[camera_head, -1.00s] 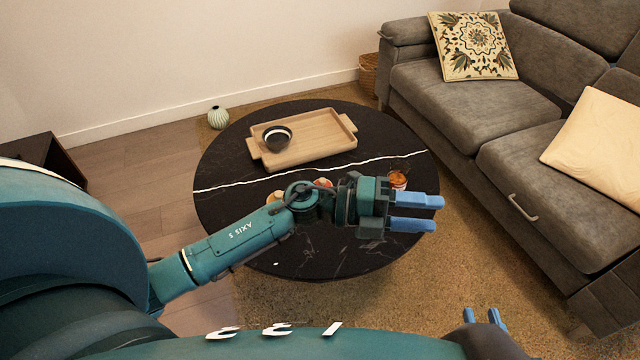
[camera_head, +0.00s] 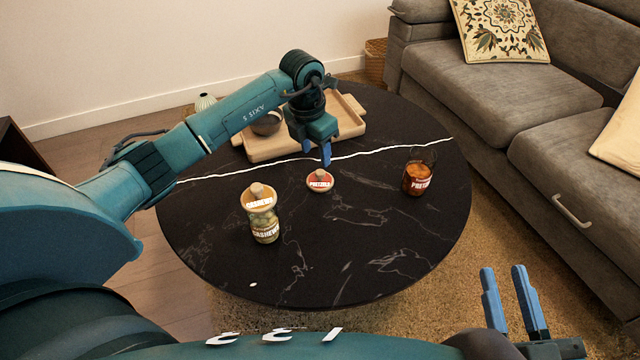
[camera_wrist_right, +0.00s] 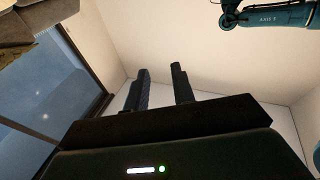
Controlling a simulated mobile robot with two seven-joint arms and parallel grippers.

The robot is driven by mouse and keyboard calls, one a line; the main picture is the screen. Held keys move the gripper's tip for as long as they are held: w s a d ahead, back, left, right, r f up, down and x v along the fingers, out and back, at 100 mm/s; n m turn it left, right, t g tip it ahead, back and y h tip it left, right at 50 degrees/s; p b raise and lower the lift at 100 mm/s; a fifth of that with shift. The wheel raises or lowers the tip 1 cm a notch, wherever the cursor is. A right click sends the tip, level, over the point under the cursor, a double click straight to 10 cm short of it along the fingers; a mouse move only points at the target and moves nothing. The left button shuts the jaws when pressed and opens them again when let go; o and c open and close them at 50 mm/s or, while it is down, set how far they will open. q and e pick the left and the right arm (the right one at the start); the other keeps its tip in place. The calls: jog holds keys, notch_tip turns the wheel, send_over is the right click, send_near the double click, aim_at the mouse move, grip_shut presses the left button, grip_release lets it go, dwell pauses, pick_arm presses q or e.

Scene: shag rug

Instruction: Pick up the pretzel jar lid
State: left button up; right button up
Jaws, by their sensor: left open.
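The pretzel jar lid (camera_head: 320,181), a small red-and-white disc with a knob, lies on the black round table. The pretzel jar (camera_head: 418,172), glass with pretzels inside and no lid on it, stands to its right. My left gripper (camera_head: 318,156) is just above and behind the lid with its blue fingers pointing down. It is open and empty, and it seems apart from the lid. My right gripper (camera_head: 512,290) is open and empty at the lower right, beyond the table edge. In the right wrist view its two fingers (camera_wrist_right: 160,88) stand apart with nothing between them.
Behind my left gripper is a wooden tray (camera_head: 350,118) with a dark bowl (camera_head: 267,124). The table's front (camera_head: 330,270) is clear. A grey sofa (camera_head: 520,120) stands at the right.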

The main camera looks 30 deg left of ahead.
aim_at(319, 172)
pick_arm(q)
jog(key=shift+w+f, duration=0.1)
jog(key=shift+f, duration=0.65)
jog(key=f+b, duration=0.1)
jog(key=f, duration=0.1)
jog(key=f+b, duration=0.1)
jog(key=f, duration=0.1)
jog(key=shift+d+b, duration=0.3)
jog(key=shift+d, duration=0.1)
jog(key=shift+w+f, duration=0.2)
jog(key=shift+f, duration=0.45)
jog(key=shift+r, duration=0.1)
pick_arm(e)
jog(key=shift+w+a+r+n+t+y, duration=0.1)
jog(key=shift+w+r+n+t+y, duration=0.1)
jog(key=shift+r+y, duration=0.2)
jog(key=shift+w+r+n+t+y, duration=0.2)
jog(key=shift+r+y, duration=0.1)
jog(key=shift+r, duration=0.15)
pick_arm(q)
jog(key=shift+c, duration=0.6)
grip_shut()
